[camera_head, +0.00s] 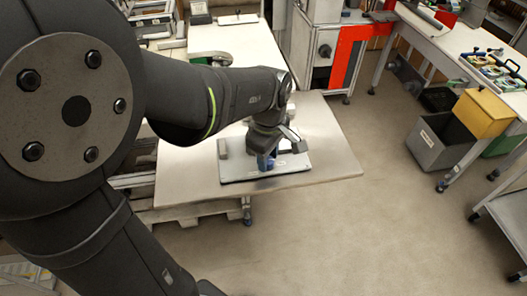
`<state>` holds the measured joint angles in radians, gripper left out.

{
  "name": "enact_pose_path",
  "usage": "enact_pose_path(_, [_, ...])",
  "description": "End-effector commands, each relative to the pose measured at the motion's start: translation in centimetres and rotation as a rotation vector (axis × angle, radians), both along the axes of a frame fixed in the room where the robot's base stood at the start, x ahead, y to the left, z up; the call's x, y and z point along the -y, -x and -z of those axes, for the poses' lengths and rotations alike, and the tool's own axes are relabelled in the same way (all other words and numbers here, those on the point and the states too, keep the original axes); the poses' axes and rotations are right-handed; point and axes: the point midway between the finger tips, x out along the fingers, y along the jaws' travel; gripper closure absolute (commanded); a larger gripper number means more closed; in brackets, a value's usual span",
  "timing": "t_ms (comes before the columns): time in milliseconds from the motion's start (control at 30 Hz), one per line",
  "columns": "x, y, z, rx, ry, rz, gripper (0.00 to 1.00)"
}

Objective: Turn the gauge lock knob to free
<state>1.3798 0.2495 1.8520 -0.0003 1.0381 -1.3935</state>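A flat grey board with a pale edge (292,177) lies on the table below my gripper. A small blue part (265,162) stands on the board directly under my gripper; it may be the gauge lock knob, but it is too small to be sure. My gripper (266,153) points down at the blue part, close to it or touching it. I cannot tell whether the fingers are open or closed around it. The knob's markings and its setting are too small to read.
A small grey block (223,148) stands at the board's left edge. The table (330,150) is bare to the right of the board. Beyond the floor are a grey bin (437,148), a yellow box (483,113) and a workbench (440,45).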

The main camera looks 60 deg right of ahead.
Motion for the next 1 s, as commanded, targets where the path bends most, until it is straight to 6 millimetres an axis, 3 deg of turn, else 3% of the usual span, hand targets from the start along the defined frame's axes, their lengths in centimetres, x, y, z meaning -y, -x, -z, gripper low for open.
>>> enact_pose_path(67, [0.0, 0.0, 0.0, 0.000, 0.000, 0.000, 0.49])
enact_pose_path(467, [0.0, 0.0, -0.8, 0.000, 0.001, 0.001, 0.49])
enact_pose_path(667, [0.1, 0.0, -4.6, 0.001, 0.005, 0.001, 0.49])
enact_pose_path(1000, [0.0, 0.0, -12.9, 0.001, 0.003, 0.001, 0.49])
